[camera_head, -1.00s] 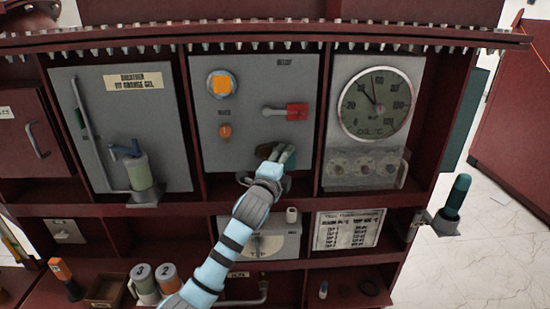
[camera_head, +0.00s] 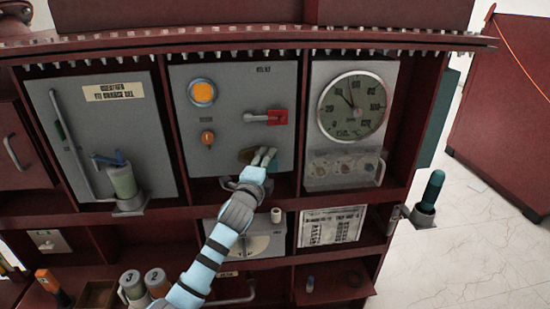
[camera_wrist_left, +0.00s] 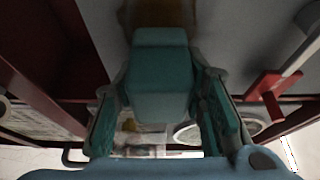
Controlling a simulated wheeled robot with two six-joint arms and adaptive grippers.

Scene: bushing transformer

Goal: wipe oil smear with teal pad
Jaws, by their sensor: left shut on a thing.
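A brown oil smear (camera_head: 247,155) marks the lower part of the grey middle panel (camera_head: 190,140), below the red-handled lever. My left gripper (camera_head: 264,158) is at this panel, just right of the smear, and covers part of it. In the left wrist view the gripper (camera_wrist_left: 162,112) is shut on the teal pad (camera_wrist_left: 160,75), a block between its two fingers. The smear (camera_wrist_left: 158,14) shows just beyond the pad's far edge. I cannot tell whether the pad touches the panel. My right gripper is not in view.
The red lever (camera_head: 278,117) sticks out above the gripper. A round dial gauge (camera_head: 352,106) is on the right panel. Numbered mugs (camera_head: 155,281) stand low on the left. A dark red shelf edge runs below the panels.

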